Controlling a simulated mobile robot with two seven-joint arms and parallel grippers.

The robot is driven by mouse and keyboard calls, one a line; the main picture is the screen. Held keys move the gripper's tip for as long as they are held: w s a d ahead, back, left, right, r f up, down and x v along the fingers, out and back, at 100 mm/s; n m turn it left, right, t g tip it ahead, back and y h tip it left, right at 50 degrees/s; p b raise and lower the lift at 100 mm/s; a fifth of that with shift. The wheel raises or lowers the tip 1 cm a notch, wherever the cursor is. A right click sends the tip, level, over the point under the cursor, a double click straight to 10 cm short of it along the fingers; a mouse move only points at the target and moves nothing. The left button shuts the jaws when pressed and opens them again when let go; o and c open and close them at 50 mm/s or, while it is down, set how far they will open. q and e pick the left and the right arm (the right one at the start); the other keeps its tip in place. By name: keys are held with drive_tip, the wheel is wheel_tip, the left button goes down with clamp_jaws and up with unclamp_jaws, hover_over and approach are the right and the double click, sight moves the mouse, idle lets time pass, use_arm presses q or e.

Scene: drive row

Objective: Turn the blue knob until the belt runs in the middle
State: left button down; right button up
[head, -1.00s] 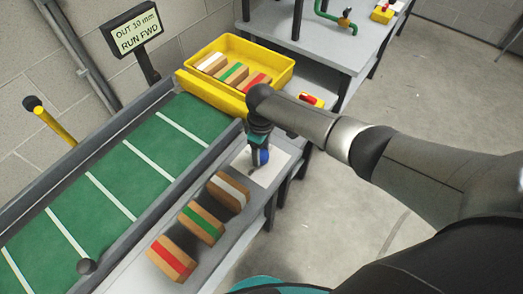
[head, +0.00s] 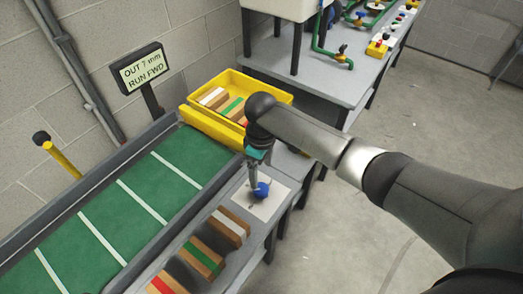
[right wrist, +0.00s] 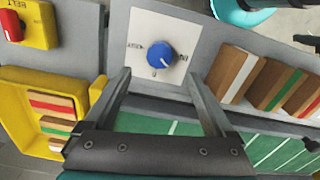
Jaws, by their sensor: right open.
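The blue knob (head: 262,190) sits on a white plate (head: 275,207) on the bench beside the belt. In the right wrist view the knob (right wrist: 160,54) shows whole, with a small white mark on its edge and printed labels around it. My right gripper (head: 265,180) is open; in its wrist view the two fingers (right wrist: 158,76) stand apart on either side, clear of the knob. The green belt (head: 135,215) with white cross stripes lies in its grey frame. The sign (head: 142,69) reads "OUT 7 mm RUN FWD". My left gripper is not in view.
A yellow bin (head: 212,122) with striped blocks stands at the belt's far end. Several striped wooden blocks (head: 228,228) stand on the bench near the knob. A yellow box with a red switch (right wrist: 25,25) is beside the plate. Open floor lies to the right.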

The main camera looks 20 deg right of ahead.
wheel_tip(320, 180, up, 7)
drive_tip(key=shift+f+p, duration=0.2)
drive_tip(key=shift+p, duration=0.2)
